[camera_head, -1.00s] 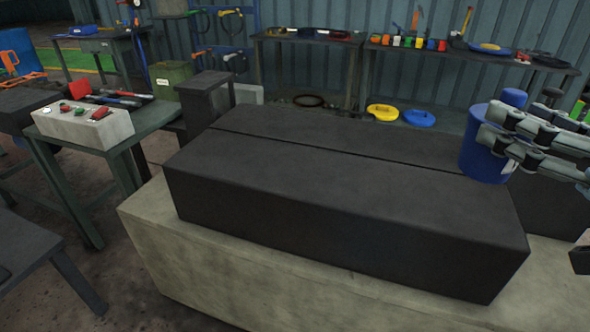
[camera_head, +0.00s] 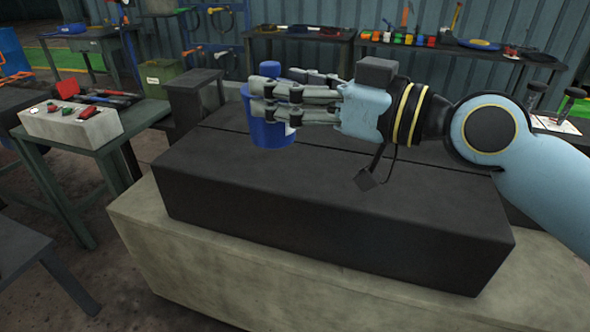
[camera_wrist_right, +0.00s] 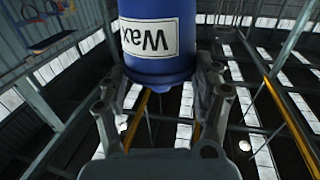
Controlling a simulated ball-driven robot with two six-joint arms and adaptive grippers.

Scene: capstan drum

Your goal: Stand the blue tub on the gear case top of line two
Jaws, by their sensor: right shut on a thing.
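The blue tub (camera_head: 273,134) is upright in the head view, over the long dark casing (camera_head: 330,215). My right gripper (camera_head: 262,99) reaches in from the right and is shut around the tub's side. In the right wrist view the tub (camera_wrist_right: 160,66) sits between the fingers (camera_wrist_right: 160,105), its white label upside down. Whether its base touches the casing cannot be told. Nothing seen marks which part is line two. My left gripper is not in view.
The casing lies on a pale plinth (camera_head: 210,260), and its front top is clear. A grey control box (camera_head: 70,122) sits on a left table. Tool benches line the back wall.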

